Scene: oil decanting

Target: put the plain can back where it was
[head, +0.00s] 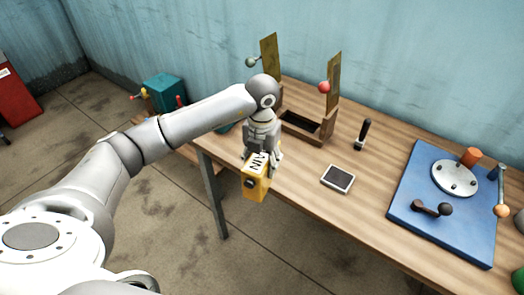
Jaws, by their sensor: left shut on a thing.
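My left gripper (260,155) points down and is shut on a yellow can (255,187). The can has a white label with black marks on its top and a dark spot on its side. It is held at the front left edge of the wooden bench (300,183), partly beyond that edge. I cannot tell whether it touches the bench. No can that is clearly plain shows apart from this one. My right gripper is not in view.
Behind the gripper stands a wooden frame (302,136) with upright brass plates. A small grey-screened device (338,179) and a black-handled tool (363,134) lie nearby. A blue board (425,225) with fittings fills the right. A teal box (165,92) stands back left.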

